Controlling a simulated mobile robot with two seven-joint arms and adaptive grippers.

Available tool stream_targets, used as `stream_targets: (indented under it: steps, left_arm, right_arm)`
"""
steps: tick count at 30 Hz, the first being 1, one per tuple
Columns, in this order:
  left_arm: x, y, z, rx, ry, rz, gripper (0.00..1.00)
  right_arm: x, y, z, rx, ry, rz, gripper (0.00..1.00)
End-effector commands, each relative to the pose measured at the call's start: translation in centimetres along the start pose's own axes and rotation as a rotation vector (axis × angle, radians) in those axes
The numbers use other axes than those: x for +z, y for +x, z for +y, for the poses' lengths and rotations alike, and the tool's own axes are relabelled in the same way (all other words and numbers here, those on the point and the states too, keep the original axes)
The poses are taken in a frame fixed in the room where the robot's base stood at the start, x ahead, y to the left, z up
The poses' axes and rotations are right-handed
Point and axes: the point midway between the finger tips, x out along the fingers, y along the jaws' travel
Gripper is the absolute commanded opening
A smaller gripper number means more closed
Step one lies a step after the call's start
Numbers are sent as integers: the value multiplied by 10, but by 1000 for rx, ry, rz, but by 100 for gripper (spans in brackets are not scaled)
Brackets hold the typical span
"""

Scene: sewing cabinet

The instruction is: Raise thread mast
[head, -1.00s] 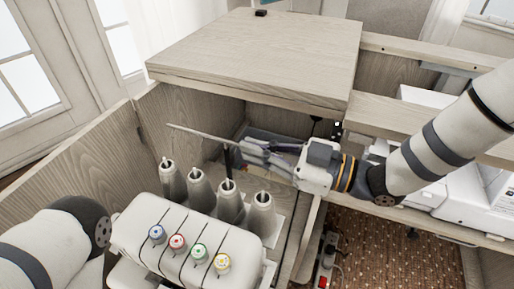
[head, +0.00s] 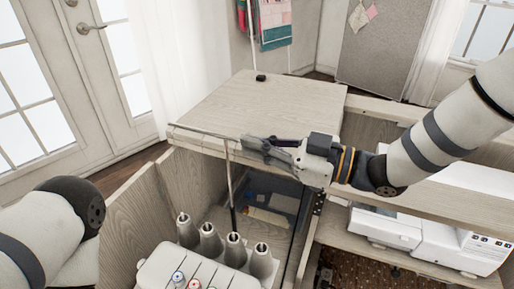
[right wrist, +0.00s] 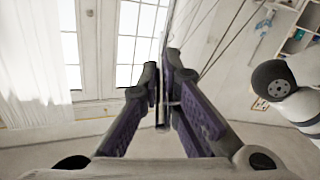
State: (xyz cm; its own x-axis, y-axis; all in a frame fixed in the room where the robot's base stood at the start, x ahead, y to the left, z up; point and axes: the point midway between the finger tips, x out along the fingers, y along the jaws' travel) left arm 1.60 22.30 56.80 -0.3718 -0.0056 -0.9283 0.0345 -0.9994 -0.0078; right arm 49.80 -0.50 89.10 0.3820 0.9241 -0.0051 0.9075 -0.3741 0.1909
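The thread mast (head: 230,185) is a thin upright rod rising behind the thread cones, with a long thin crossbar on top. My right gripper (head: 250,145) is at the right end of the crossbar. In the right wrist view its purple-padded fingers (right wrist: 162,90) close in on a narrow bar between them, and it looks shut on the mast. Thin lines run up and right from there. The white machine (head: 160,268) with coloured dials stands below, with several grey cones (head: 209,238) behind it. My left arm shows at the left, but its gripper is out of view.
The raised wooden cabinet top (head: 265,108) lies just behind my right gripper. A wooden side panel (head: 135,205) stands at the left. A white sewing machine (head: 385,228) sits on the right shelf. The cabinet well behind the cones holds a blue-grey bin (head: 270,205).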

Motion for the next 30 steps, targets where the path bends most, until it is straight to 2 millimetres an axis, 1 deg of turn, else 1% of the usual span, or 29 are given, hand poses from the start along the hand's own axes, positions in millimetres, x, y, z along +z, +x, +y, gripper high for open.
stream_targets:
  steps: [1,10,11,12,13,28,30]
  left_arm:
    - [0,-1,0,0,0,3,20]
    - [0,-1,0,0,0,2,20]
    - [0,-1,0,0,0,2,20]
    - [0,-1,0,0,0,2,20]
    - [0,-1,0,0,0,2,20]
    - [0,-1,0,0,0,2,20]
    - [0,-1,0,0,0,3,20]
  right_arm:
    - [-5,1,1,0,-6,9,0]
    - [-6,1,2,2,-7,13,0]
    - [-7,1,2,2,-8,13,11]
    - [-7,1,2,2,-8,14,20]
    - [-7,1,2,2,-8,14,27]
    - [-7,2,2,2,-7,14,27]
    - [-7,-2,3,3,-7,14,27]
